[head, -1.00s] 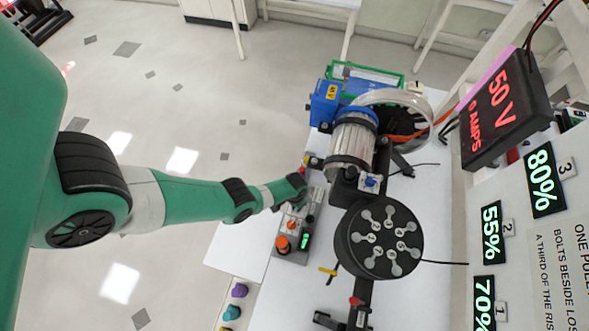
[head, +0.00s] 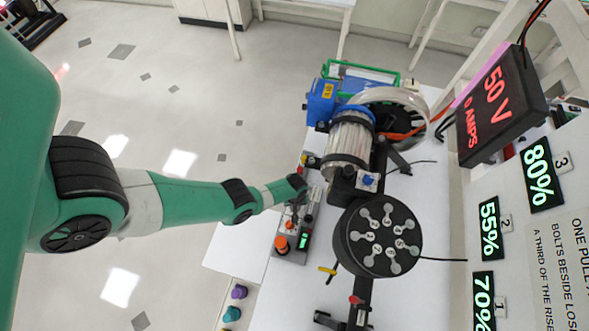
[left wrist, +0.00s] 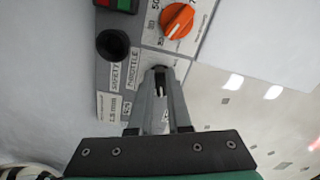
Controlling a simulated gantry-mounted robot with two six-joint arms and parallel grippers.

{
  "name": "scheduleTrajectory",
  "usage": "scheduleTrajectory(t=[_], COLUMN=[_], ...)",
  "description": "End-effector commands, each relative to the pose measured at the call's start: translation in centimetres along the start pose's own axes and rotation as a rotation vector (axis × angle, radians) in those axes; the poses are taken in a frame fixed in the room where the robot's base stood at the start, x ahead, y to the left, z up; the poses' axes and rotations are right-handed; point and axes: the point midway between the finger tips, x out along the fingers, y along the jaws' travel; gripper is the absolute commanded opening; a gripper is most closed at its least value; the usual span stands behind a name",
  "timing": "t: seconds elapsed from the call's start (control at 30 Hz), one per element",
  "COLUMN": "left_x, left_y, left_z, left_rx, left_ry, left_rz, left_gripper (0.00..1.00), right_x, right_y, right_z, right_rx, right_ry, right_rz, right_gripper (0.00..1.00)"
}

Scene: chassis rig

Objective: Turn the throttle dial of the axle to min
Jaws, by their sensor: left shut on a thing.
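The grey control panel (head: 292,256) stands on the white bench beside the rig; it also shows in the left wrist view (left wrist: 113,76). My left gripper (head: 296,208) reaches its far end from the left. In the left wrist view my left gripper (left wrist: 160,72) is shut on a small part right beside the THROTTLE label (left wrist: 133,68). The fingers mostly hide this part, apparently the throttle dial, so its pointer and setting cannot be read. My right gripper is in neither view.
An orange dial (left wrist: 177,18) and a round black knob (left wrist: 113,44) sit close to my fingertips. A silver motor (head: 350,140) and black disc (head: 378,237) stand to the right. Open floor lies left.

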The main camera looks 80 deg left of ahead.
Motion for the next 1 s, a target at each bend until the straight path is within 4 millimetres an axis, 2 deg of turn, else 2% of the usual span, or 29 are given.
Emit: scheduleTrajectory(t=[0.4, 0.9, 0.93, 1.0], left_x=[0.12, 0.10, 0.10, 0.09], left_y=[0.10, 0.14, 0.14, 0.14], left_z=[0.00, -0.01, -0.01, -0.01], left_rx=[-0.181, -0.201, -0.201, -0.200], left_ry=[0.001, 0.001, 0.001, 0.001], left_rz=[0.000, 0.000, 0.000, 0.000], left_gripper=[0.00, 0.00, 0.20, 0.32], right_x=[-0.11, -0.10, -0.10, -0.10], right_y=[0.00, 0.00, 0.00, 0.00], right_z=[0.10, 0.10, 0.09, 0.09], right_rx=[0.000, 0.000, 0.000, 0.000], right_ry=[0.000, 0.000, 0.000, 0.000], right_rz=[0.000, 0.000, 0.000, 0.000], right_gripper=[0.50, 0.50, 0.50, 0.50])
